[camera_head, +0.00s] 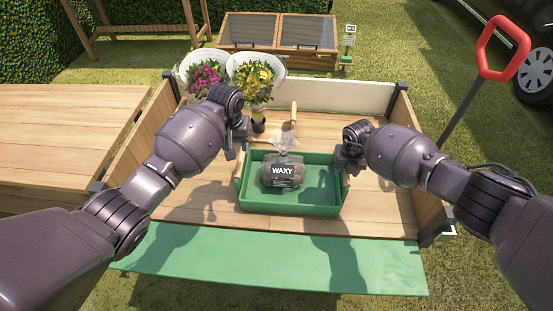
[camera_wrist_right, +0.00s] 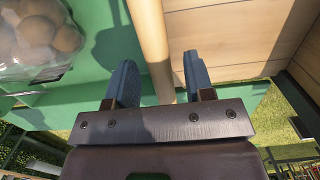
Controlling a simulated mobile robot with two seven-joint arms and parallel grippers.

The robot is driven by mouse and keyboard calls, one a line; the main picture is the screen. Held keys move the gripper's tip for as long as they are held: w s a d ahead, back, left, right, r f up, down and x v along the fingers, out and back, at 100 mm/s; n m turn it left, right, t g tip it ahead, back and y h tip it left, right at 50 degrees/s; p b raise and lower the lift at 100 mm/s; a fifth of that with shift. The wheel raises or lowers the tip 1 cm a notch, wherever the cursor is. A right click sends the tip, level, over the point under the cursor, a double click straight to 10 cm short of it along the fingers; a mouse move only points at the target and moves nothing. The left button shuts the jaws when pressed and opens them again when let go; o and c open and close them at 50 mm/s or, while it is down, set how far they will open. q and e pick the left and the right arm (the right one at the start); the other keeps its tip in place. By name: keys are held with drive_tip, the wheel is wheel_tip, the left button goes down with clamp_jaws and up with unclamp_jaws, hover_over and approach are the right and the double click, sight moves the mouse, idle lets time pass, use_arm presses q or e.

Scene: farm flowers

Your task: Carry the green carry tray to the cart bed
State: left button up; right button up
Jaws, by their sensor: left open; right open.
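The green carry tray (camera_head: 291,209) rests on the wooden planks of the cart bed (camera_head: 385,212), near its front edge. A clear bag of potatoes labelled WAXY (camera_head: 283,172) lies in the tray; it also shows in the right wrist view (camera_wrist_right: 38,35). My left gripper (camera_head: 238,143) is open at the tray's left wooden handle (camera_head: 240,166), its fingers partly hidden. My right gripper (camera_head: 343,163) is open at the right side. In the right wrist view the round wooden handle (camera_wrist_right: 149,40) passes between its open fingers (camera_wrist_right: 160,68).
Two wrapped flower bouquets, one pink (camera_head: 205,78) and one yellow (camera_head: 254,78), stand at the cart's back left. A wooden-handled tool (camera_head: 293,115) is behind the tray. A wooden table (camera_head: 70,130) adjoins on the left. The cart's red pull handle (camera_head: 503,48) rises at right.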

drive_tip(key=r, duration=0.6)
drive_tip(key=s+r, duration=0.1)
drive_tip(key=r, duration=0.2)
drive_tip(key=shift+r, duration=0.3)
drive_tip(key=shift+w, duration=0.1)
